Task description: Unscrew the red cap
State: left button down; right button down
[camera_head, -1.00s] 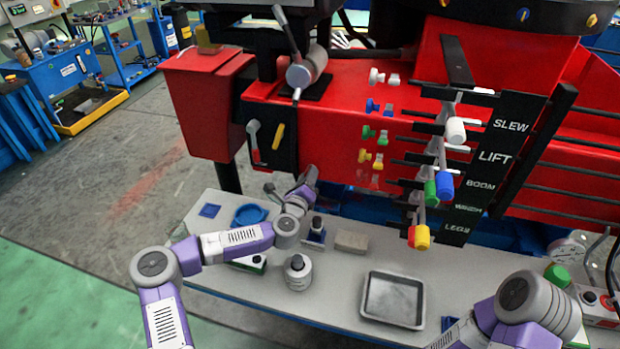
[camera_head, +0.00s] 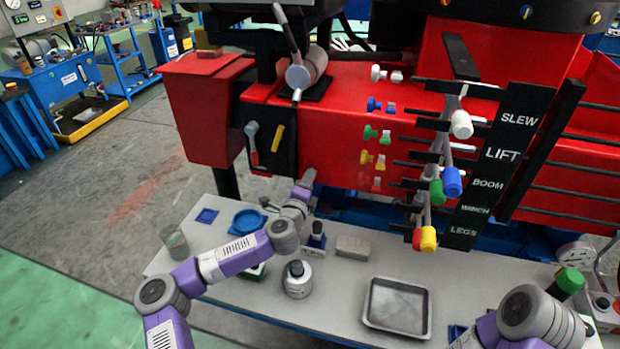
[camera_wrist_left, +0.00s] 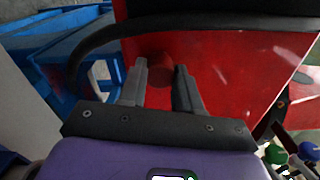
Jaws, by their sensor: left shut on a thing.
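The red cap (camera_wrist_left: 160,72) shows as a dark red round shape against the red machine body (camera_wrist_left: 225,75) in the left wrist view. My left gripper (camera_wrist_left: 161,80) has one finger on each side of it and is shut on it. In the head view my left gripper (camera_head: 307,180) reaches the lower edge of the red machine body (camera_head: 330,130), and the cap is hidden there. My right arm comes in at the lower right of the head view, and its gripper is out of the picture.
Control levers with coloured knobs (camera_head: 452,182) stick out to the right of the left gripper.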

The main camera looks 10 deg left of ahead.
pick_arm(q)
jog(key=shift+f, duration=0.2)
jog(key=shift+d+n+b, duration=0.1)
jog(key=shift+n+b, duration=0.65)
jog(key=shift+n, duration=1.75)
jog(key=n, duration=0.5)
